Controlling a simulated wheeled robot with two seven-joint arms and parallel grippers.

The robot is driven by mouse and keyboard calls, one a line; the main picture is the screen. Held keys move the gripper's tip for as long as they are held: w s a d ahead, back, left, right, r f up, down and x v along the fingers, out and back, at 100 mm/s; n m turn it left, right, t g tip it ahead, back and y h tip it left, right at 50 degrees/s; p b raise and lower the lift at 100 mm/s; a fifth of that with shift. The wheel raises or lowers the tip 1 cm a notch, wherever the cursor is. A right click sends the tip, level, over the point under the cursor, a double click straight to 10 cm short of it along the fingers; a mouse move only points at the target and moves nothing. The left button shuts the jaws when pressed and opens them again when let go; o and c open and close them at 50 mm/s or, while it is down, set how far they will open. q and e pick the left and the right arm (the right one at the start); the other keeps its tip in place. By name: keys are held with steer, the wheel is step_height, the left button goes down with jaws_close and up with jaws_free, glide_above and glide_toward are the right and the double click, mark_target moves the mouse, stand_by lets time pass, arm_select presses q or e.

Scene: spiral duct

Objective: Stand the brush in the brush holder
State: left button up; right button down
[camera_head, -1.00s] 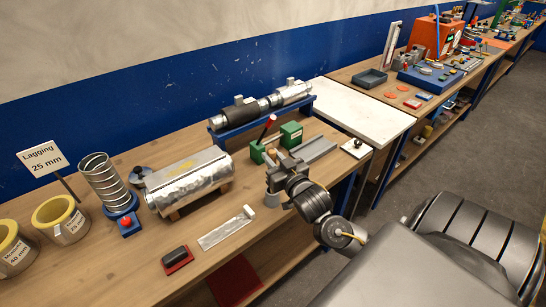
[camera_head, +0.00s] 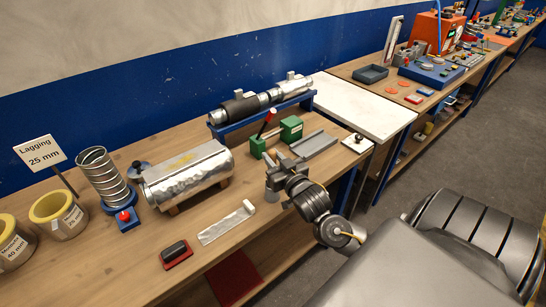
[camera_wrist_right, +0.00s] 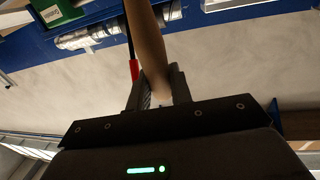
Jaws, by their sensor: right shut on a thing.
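My right gripper (camera_head: 275,164) is shut on the brush at the front right of the near bench. In the wrist view, the brush's brown wooden handle (camera_wrist_right: 147,38) rises from between the fingers (camera_wrist_right: 158,88). The brush's other end is hidden there, and I cannot make the brush out clearly in the head view. A small grey cup (camera_head: 271,196), which looks like the brush holder, stands on the bench just below the gripper, partly covered by it. I cannot tell whether the brush is inside or above it. My left gripper is out of view.
A green clamp with a red lever (camera_head: 262,147) stands close behind the gripper. A blue rack (camera_head: 222,133) carries a pipe behind it.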

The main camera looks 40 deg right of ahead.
steer(key=shift+f+b, duration=0.5)
steer(key=shift+f, duration=0.45)
steer(key=c, duration=1.2)
jaws_free()
steer(key=shift+o, duration=0.2)
steer(key=shift+s, duration=0.1)
steer(key=shift+s+f, duration=0.1)
steer(key=shift+s, duration=0.2)
steer(key=s+a+b, duration=0.1)
steer(key=s+b, duration=0.2)
steer(key=s, duration=0.7)
steer(key=shift+a, duration=0.4)
steer(key=shift+w, duration=0.1)
